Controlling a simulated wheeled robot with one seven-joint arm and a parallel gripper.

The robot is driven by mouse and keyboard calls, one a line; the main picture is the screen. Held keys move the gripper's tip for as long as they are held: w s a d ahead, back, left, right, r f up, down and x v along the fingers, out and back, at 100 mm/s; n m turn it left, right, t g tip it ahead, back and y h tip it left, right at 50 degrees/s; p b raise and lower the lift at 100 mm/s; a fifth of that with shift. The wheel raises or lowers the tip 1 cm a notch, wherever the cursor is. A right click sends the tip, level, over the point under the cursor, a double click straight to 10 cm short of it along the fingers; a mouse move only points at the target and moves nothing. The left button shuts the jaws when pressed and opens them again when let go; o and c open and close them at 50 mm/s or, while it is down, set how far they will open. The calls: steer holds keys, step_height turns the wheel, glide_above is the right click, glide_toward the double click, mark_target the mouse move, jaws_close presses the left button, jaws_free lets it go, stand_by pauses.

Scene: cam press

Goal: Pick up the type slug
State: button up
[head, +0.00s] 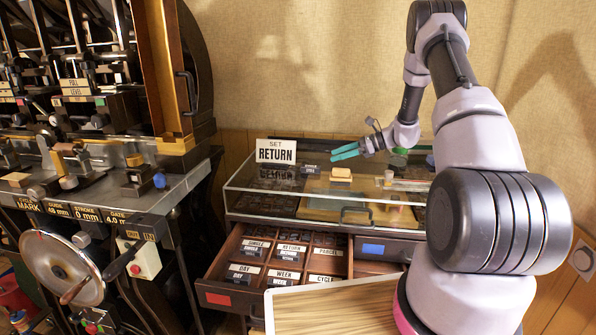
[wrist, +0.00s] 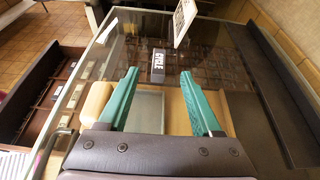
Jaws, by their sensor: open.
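The type slug (wrist: 158,68) is a small dark block with a white label reading CYCLE. In the wrist view it lies just beyond my open fingertips, roughly in line with the gap between them. My gripper (wrist: 160,76) has two teal fingers spread apart with nothing held between them. In the head view the gripper (head: 335,153) is above the glass-topped case, to the right of the sign. A small dark block that looks like the slug (head: 310,168) lies on the case below and left of the fingertips. Its label is too small to read there.
A white RETURN sign (head: 276,151) stands at the case's back left. A pale yellow block (head: 341,174) lies near the gripper. The drawer (head: 222,292) below is pulled out and holds several labelled compartments. A press (head: 90,200) stands at the left.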

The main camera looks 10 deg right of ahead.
mark_target(311, 166)
steer(key=x, duration=0.6)
steer(key=shift+f, duration=0.3)
steer(key=x, duration=0.5)
steer(key=shift+s+f, duration=0.1)
steer(key=shift+f, duration=0.3)
jaws_close()
steer(key=shift+d, duration=0.1)
stand_by(0.5)
